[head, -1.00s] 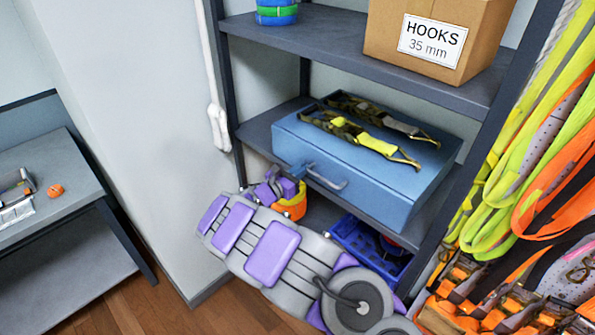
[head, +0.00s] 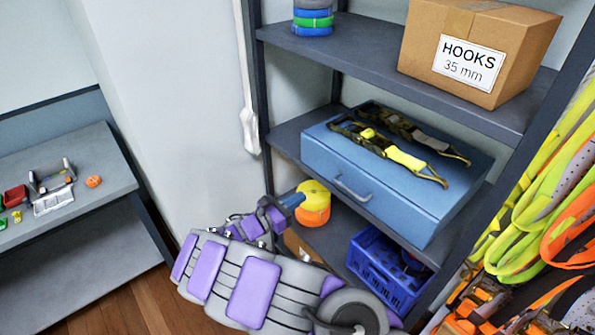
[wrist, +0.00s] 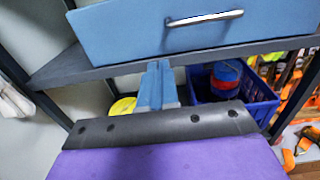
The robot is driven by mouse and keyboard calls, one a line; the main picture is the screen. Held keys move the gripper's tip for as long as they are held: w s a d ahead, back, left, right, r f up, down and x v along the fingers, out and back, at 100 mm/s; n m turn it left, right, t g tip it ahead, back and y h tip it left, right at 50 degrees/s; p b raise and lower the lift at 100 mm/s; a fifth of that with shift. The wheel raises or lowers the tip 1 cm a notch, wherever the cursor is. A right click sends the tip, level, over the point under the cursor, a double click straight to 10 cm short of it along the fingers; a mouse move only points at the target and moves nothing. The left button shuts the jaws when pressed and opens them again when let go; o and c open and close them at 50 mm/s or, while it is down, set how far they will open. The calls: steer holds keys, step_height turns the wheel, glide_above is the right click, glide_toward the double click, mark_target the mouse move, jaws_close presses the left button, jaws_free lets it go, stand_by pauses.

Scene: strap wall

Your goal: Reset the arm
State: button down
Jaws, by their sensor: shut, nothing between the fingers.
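My gripper (head: 297,199) is at the end of my purple and grey arm, low in front of the shelving unit, beside the yellow and orange roll. In the wrist view its two blue fingers (wrist: 157,85) lie side by side, shut with nothing between them. They point toward the space under the blue drawer box (head: 385,190). The box's front and handle also show at the top of the wrist view (wrist: 205,25). The arm hides part of the lower shelf.
A blue crate (head: 375,270) and the yellow and orange roll (head: 314,207) are on the lower shelf. A HOOKS carton (head: 500,45) stands on the upper shelf. Straps (head: 560,190) hang at right. A grey bench (head: 75,205) stands at left.

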steer(key=shift+a, duration=0.1)
steer(key=s+d+r+m+g+h, duration=0.1)
steer(key=s+d+r+m+g, duration=0.25)
steer(key=d+r, duration=0.2)
steer(key=s+d+r+m+g+h, duration=0.1)
steer(key=s+d+r+m+g, duration=0.3)
steer(key=d, duration=0.3)
steer(key=s+d+r+m+g+y, duration=0.3)
steer(key=s+d+m+g, duration=0.2)
steer(key=s+d+m, duration=0.4)
steer(key=s+a+f+m+g+y+b, duration=0.2)
steer(key=s+m+y, duration=0.45)
steer(key=s, duration=1.05)
steer(key=s+a+f+m+t+y, duration=0.1)
steer(key=s+a+m+t+y, duration=0.1)
steer(key=s+a+y, duration=0.5)
steer(key=s+a, duration=0.3)
steer(key=shift+s+a+f, duration=0.25)
steer(key=shift+f, duration=0.15)
